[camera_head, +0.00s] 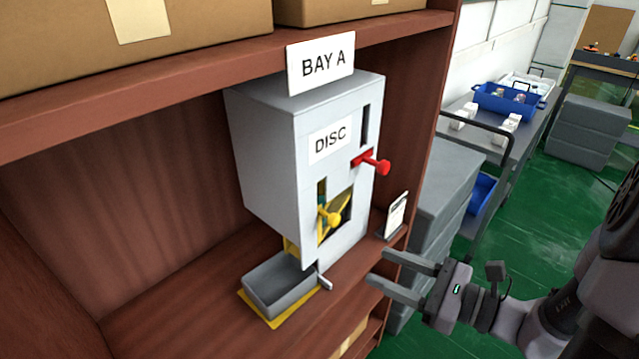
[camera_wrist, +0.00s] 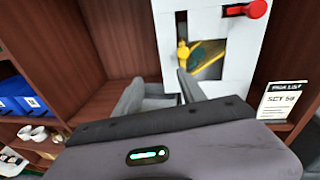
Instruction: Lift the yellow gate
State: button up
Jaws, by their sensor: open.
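The grey dispenser (camera_head: 290,170), labelled DISC, stands on a wooden shelf under a BAY A sign. The yellow gate (camera_head: 333,218) is low on its front, with a yellow knob at a vertical slot. The gate also shows in the wrist view (camera_wrist: 208,60), with its knob (camera_wrist: 183,52) left of the opening. A red handle (camera_head: 376,165) sticks out higher up. My gripper (camera_head: 378,272) is open and empty, in front of the dispenser, to the right of and below the knob. In the wrist view its fingertips (camera_wrist: 160,82) lie below the knob, apart from it.
A grey tray (camera_head: 280,287) on a yellow base sits below the dispenser. A small card stand (camera_head: 396,216) is at the shelf's right edge. Cardboard boxes (camera_head: 120,35) fill the upper shelf. A wooden side panel (camera_head: 425,120) bounds the bay on the right.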

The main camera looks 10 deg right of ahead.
aim_at(337, 223)
jog(key=d+m+t+h, duration=0.2)
jog(key=d+m, duration=0.1)
jog(key=d, duration=0.1)
jog(key=b+x, duration=0.2)
jog(key=x, duration=1.6)
jog(key=shift+a+r+b, duration=0.1)
jog(key=shift+b, duration=0.25)
grip_shut()
